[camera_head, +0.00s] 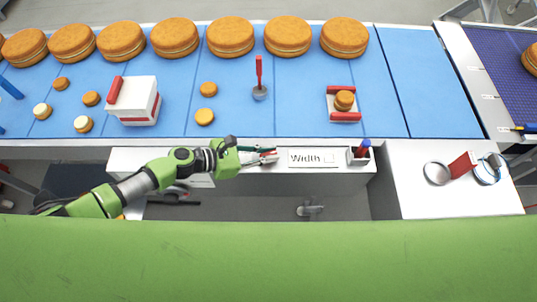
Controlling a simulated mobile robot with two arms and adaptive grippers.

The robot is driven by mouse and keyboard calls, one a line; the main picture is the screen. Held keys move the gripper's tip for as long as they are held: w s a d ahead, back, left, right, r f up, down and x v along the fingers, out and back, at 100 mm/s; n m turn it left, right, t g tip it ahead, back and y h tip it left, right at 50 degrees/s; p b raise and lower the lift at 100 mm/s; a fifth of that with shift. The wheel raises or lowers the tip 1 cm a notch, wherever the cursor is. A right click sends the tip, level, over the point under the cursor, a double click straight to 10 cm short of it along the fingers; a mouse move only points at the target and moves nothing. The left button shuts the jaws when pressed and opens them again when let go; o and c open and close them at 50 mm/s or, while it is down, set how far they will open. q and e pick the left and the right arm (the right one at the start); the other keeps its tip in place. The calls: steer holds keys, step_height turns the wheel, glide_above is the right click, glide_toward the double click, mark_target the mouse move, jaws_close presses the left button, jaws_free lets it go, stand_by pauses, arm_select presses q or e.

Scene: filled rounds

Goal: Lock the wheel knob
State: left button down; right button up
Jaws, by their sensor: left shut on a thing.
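My left gripper (264,157) reaches in from the left to the white front panel below the blue conveyor. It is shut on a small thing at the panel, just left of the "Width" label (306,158). That thing is mostly hidden by the fingers, and I cannot tell whether it is the wheel knob. A red and teal part shows at the fingertips. A knob with a dark blue and red top (361,151) stands at the right end of the panel, apart from the gripper. My right gripper is not in view.
Several large round cakes (230,37) line the back of the blue conveyor (290,90). A white box with a red handle (134,101), small rounds (205,116) and a red-handled tool (259,80) lie nearer. A white side table (455,195) holds round metal items at right.

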arm_select(q)
steer(key=m+g+b, duration=0.1)
steer(key=b, duration=0.1)
steer(key=m+g+b, duration=0.2)
steer(key=shift+w+f+h, duration=0.1)
steer(key=shift+f+h, duration=0.1)
steer(key=shift+h, duration=0.2)
steer(key=shift+r+m+g+b, duration=0.15)
steer(key=shift+m+g+b, duration=0.25)
steer(key=shift+g, duration=0.3)
steer(key=c, duration=2)
jaws_free()
steer(key=shift+r, duration=0.1)
steer(key=v, duration=1.2)
